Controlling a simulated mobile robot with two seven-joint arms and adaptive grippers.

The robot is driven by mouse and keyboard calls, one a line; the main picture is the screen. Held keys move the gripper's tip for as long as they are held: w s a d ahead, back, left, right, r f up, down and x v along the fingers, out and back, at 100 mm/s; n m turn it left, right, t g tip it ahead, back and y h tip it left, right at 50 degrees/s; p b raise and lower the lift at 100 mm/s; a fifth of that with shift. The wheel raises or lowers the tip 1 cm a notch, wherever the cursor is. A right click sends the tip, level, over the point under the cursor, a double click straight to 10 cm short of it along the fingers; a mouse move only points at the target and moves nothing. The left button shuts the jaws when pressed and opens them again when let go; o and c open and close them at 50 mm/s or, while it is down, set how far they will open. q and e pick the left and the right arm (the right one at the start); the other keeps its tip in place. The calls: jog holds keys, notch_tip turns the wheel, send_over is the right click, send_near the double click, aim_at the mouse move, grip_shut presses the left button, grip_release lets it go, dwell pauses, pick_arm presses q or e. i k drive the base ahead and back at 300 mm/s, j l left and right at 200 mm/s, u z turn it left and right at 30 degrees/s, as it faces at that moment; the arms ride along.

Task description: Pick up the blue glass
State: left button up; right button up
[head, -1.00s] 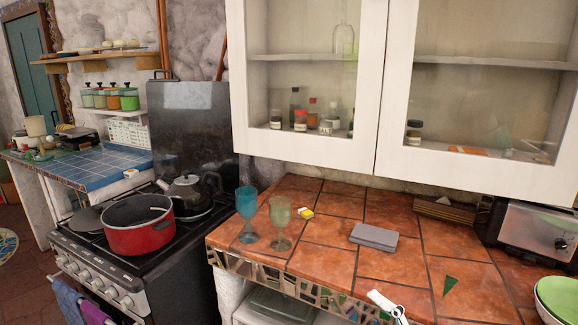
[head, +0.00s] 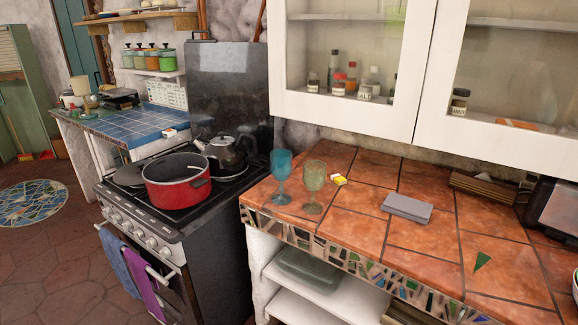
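The blue glass (head: 281,176) is a stemmed goblet. It stands upright on the orange tiled counter (head: 420,245), near the left end by the stove. A green glass (head: 314,184) of similar shape stands upright just to its right, close beside it. Neither of my grippers shows in the head view now.
The stove (head: 150,230) with a red pot (head: 177,182) and a kettle (head: 228,155) is left of the counter. A white wall cabinet (head: 345,115) hangs above. Floor (head: 60,260) is open at the left.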

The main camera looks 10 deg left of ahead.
aim_at(281, 160)
jog(key=i+z, duration=0.35)
jog(key=i+j+z, duration=0.15)
jog(key=z, duration=0.2)
jog(key=i, duration=0.1)
